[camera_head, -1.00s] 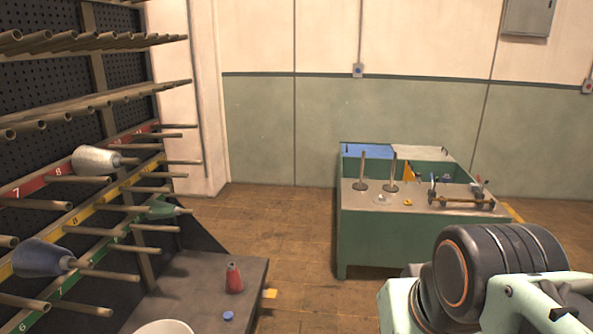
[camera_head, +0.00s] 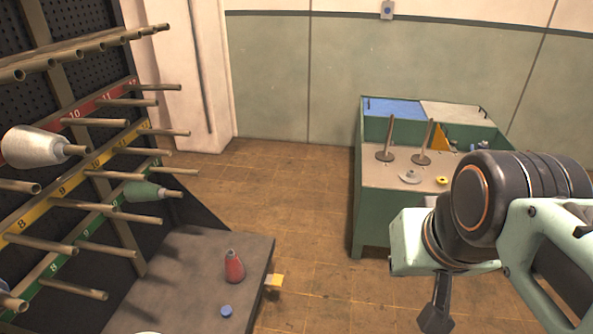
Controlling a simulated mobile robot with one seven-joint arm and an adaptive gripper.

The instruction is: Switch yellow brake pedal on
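A small yellow piece, likely the brake pedal (camera_head: 276,281), sticks out from the right edge of the low grey platform (camera_head: 190,270), near floor level. Whether it is on or off cannot be told. My arm fills the right side of the view. Its dark end part, my gripper (camera_head: 434,318), points down at the bottom edge, to the right of the pedal and apart from it. The fingertips are not clearly shown.
A peg rack with thread cones (camera_head: 40,147) stands at left. A red cone (camera_head: 234,266) and a blue cap (camera_head: 226,311) are on the platform. A green workbench (camera_head: 372,215) with upright spindles stands behind my arm. Tiled floor (camera_head: 310,230) between them is clear.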

